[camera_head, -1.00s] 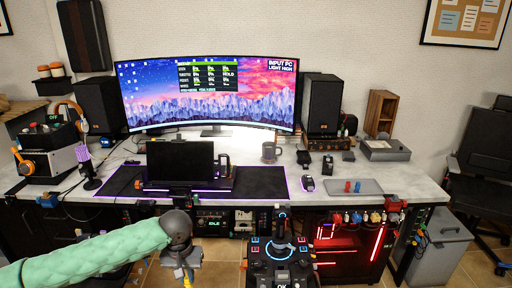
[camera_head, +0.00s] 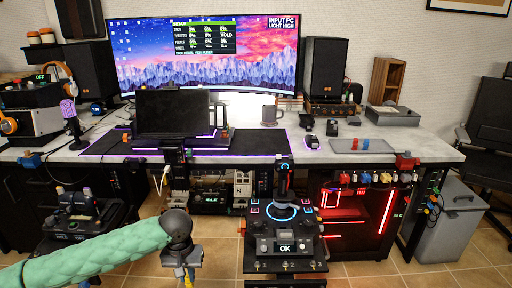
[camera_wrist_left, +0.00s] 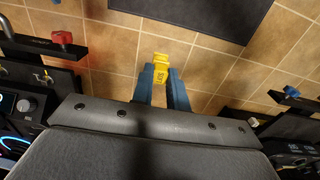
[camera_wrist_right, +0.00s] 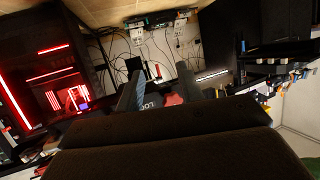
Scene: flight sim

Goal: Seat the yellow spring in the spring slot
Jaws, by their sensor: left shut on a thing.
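My left gripper (camera_head: 182,262) hangs at the lower left of the head view, above the tiled floor and in front of the desk. In the left wrist view its blue fingers (camera_wrist_left: 162,92) are shut on the yellow spring (camera_wrist_left: 160,70), which bears dark lettering and sticks out past the fingertips. I cannot make out the spring slot. The joystick unit (camera_head: 285,245), with a lit ring and an "OK" display, stands to the right of the left gripper, apart from it. My right gripper (camera_wrist_right: 160,75) shows only in its wrist view, fingers apart, with no held thing visible.
The desk (camera_head: 440,150) carries a grey tray (camera_head: 385,147) with small red and blue pieces, a laptop (camera_head: 172,113) and a mug (camera_head: 271,114). A throttle unit (camera_head: 80,215) stands at the left. A red-lit cabinet (camera_head: 355,215) and a grey bin (camera_head: 447,225) stand at the right.

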